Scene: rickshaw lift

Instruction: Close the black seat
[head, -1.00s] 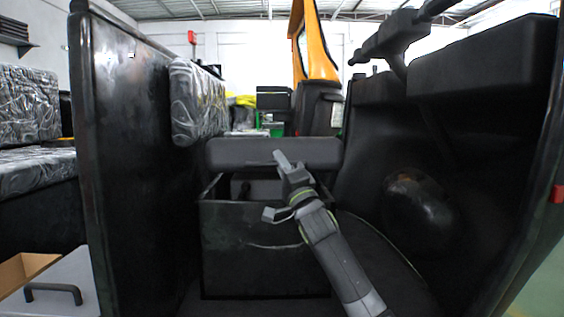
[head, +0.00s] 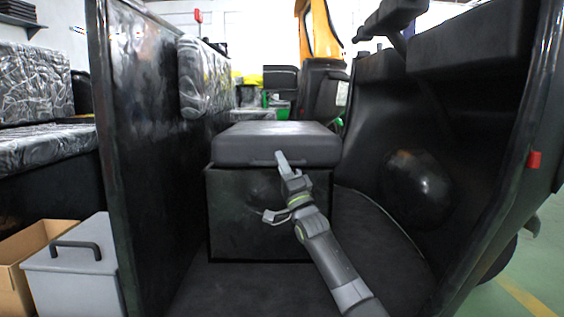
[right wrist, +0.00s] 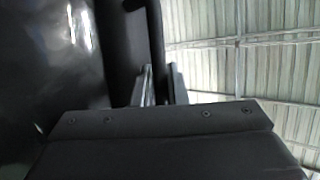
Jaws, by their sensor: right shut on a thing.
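The black seat (head: 275,140) is a thick padded lid on a dark box (head: 255,215) in the middle of the head view. It lies nearly flat over the box, and the inside of the box is hidden. I cannot tell whether it rests fully on the rim. My right gripper (head: 283,165) is at the seat's front edge, shut on the seat near its thin front handle. My left gripper is not in view.
A tall black panel (head: 150,150) stands left of the box, and the black front body (head: 450,120) with handlebars rises at the right. A grey case (head: 75,280) and an open cardboard box (head: 35,240) are at the lower left. The floor before the box is clear.

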